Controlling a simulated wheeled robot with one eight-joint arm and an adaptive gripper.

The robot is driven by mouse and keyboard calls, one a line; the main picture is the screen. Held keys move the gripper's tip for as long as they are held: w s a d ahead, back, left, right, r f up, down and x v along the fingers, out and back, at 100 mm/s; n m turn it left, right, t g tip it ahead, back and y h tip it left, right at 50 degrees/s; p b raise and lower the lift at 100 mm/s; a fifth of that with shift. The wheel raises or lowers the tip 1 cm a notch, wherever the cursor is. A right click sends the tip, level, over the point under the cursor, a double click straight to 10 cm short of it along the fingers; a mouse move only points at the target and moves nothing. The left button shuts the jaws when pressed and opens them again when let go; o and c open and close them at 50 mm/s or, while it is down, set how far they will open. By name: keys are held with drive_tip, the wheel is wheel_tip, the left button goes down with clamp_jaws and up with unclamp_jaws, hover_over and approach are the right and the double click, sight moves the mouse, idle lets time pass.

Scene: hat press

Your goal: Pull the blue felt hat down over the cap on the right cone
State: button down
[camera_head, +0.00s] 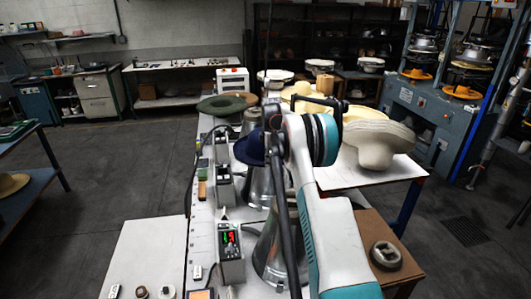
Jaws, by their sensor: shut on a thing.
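The blue felt hat (249,148) is partly visible left of my arm's wrist, at the height of the top of a metal cone (258,185). My gripper (270,132) is mostly hidden by my own arm; its dark part meets the hat's right side, and it is shut on the hat. The fingertips cannot be made out. Another metal cone (268,255) stands nearer, partly behind my arm. No cap can be made out; the cone tops are covered by my arm or the hat. I cannot tell which cone is the right one.
Control boxes (231,258) line the bench's left side. A green hat (221,105) sits farther back. Pale hats (376,140) stand on the right. A brown box (372,232) with a grey ring (385,256) is at the lower right. Open floor lies left.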

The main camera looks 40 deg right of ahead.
drive_tip(key=shift+r+p, duration=0.9)
drive_tip(key=shift+r, duration=1.25)
